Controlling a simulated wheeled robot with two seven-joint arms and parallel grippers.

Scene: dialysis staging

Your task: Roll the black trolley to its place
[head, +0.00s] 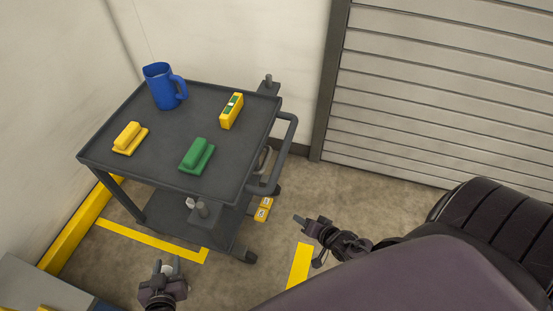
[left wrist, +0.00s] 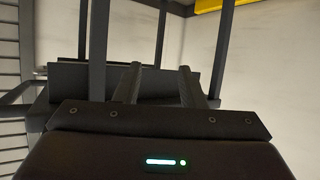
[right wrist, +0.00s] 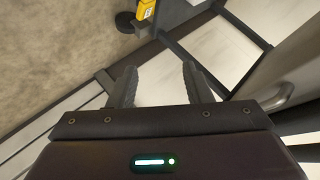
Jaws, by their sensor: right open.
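The black trolley (head: 165,130) stands upright near the left wall, with a dark push handle (head: 289,150) on its right side. On its top are a blue jug (head: 160,90), a yellow block with a grip (head: 130,138), a green one (head: 197,154) and a yellow level-like piece (head: 231,110). My left gripper (head: 167,265) is open and empty, low in front of the trolley and apart from it. The left wrist view shows dark posts and a shelf (left wrist: 75,75) beyond its spread fingers. My right gripper (head: 303,222) is open and empty, right of the trolley below the handle.
Yellow floor tape (head: 150,240) runs in front of the trolley, with another strip (head: 299,265) to the right. Small yellow boxes (head: 263,210) show by the trolley's lower right side. A slatted shutter (head: 430,85) closes the back right. Bare floor (head: 345,190) lies before it.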

